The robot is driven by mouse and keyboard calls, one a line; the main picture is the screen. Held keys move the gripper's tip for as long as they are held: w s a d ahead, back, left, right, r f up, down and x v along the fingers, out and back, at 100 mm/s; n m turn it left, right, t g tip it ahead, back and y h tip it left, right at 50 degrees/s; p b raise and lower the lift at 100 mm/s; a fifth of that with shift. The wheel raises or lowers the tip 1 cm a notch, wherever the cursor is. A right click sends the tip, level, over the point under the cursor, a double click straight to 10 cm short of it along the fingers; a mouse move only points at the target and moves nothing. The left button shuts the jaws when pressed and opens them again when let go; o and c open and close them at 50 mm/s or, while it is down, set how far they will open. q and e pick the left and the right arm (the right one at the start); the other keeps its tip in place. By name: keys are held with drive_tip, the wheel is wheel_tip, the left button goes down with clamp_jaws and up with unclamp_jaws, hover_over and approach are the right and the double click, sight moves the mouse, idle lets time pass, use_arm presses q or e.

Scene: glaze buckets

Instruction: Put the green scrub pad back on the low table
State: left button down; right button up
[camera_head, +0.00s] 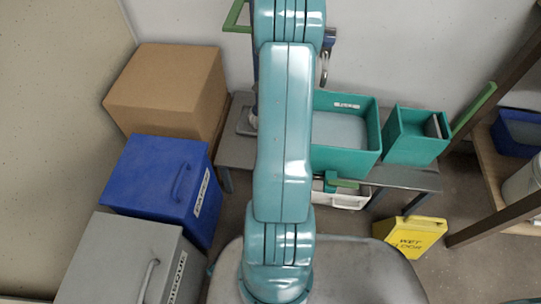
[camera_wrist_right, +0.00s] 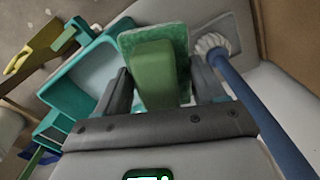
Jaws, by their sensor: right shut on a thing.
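The green scrub pad (camera_wrist_right: 155,75), a green block on a rough pad, is in the right wrist view between the two dark fingers of my right gripper (camera_wrist_right: 162,92), which is shut on it. The low grey table (camera_head: 236,152) is in the middle of the head view, partly hidden by my teal arm. The arm also hides the pad and the right gripper there. In the wrist view the pad appears over the table area, but I cannot tell its height or whether it touches. My left gripper is not in view.
A teal bin (camera_head: 349,158) and a smaller teal caddy (camera_head: 408,150) stand on the table's right part. A blue-handled brush (camera_wrist_right: 235,85) stands close beside the pad. A cardboard box (camera_head: 168,82) and blue box (camera_head: 160,180) are left. A yellow sign (camera_head: 410,236) stands front right.

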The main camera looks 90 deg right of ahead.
drive_tip(key=f+b, duration=0.2)
drive_tip(key=f, duration=0.5)
drive_tip(key=f+b, duration=0.3)
drive_tip(key=f, duration=0.5)
drive_tip(key=f+b, duration=0.2)
drive_tip(key=f, duration=0.6)
drive_tip(key=shift+s+f, duration=0.15)
drive_tip(key=shift+s, duration=0.15)
drive_tip(key=shift+f+b, duration=1.05)
drive_tip(key=shift+f, duration=1.25)
drive_tip(key=shift+f, duration=0.2)
drive_tip(key=o, duration=0.7)
drive_tip(key=shift+r, duration=0.1)
drive_tip(key=shift+r, duration=0.25)
wheel_tip(320, 180, up, 12)
drive_tip(key=p, duration=0.4)
drive_tip(key=shift+f, duration=0.15)
